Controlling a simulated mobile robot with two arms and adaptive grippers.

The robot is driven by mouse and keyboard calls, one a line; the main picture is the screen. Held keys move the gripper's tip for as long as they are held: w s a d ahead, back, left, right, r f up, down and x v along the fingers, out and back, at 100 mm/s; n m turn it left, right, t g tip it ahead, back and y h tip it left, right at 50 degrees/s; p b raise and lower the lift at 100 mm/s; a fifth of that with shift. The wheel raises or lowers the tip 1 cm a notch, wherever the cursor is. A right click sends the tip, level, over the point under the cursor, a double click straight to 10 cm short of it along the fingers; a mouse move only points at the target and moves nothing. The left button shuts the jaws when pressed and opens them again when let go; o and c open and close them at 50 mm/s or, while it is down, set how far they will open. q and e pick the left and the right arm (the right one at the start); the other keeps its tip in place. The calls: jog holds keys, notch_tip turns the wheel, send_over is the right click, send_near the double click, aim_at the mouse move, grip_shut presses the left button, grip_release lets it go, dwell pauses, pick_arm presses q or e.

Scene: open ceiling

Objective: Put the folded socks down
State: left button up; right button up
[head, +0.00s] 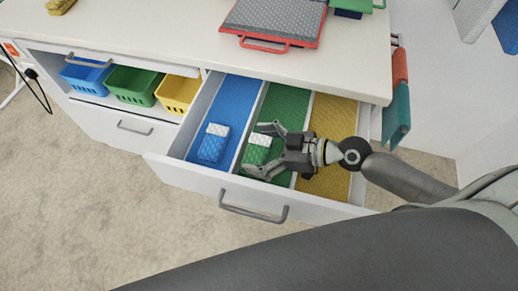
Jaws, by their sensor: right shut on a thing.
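My right gripper (258,149) reaches in from the right over the open drawer (190,181). It is shut on green-and-white folded socks (257,153), held at the green compartment (285,108) in the middle. I cannot tell whether the socks touch the compartment floor. Blue-and-white folded socks (212,148) lie in the blue compartment (237,92) on the left. The yellow compartment (333,117) on the right shows no socks, though my right wrist hides part of it. My left gripper is not in view.
Blue (85,76), green (132,86) and yellow (178,93) baskets stand in a shelf opening left of the drawer. A grey tray with a red rim (271,22) lies on the white top (160,30). Red and teal cloths hang at the right end.

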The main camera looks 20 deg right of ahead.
aim_at(262, 152)
jog(key=shift+s+f, duration=0.35)
jog(key=shift+f, duration=0.4)
jog(key=o, duration=0.7)
jog(key=shift+f, duration=0.1)
jog(key=shift+r+p, duration=0.4)
jog(key=shift+p, duration=0.05)
jog(key=shift+w+r+p, duration=0.1)
jog(key=shift+r+p, duration=0.2)
jog(key=shift+p, duration=0.15)
jog(key=b+v, duration=0.2)
jog(key=v, duration=0.3)
jog(key=shift+d, duration=0.35)
jog(key=shift+s+d+r+b, duration=0.4)
jog(key=shift+d+r+b, duration=0.1)
jog(key=shift+d+r, duration=0.1)
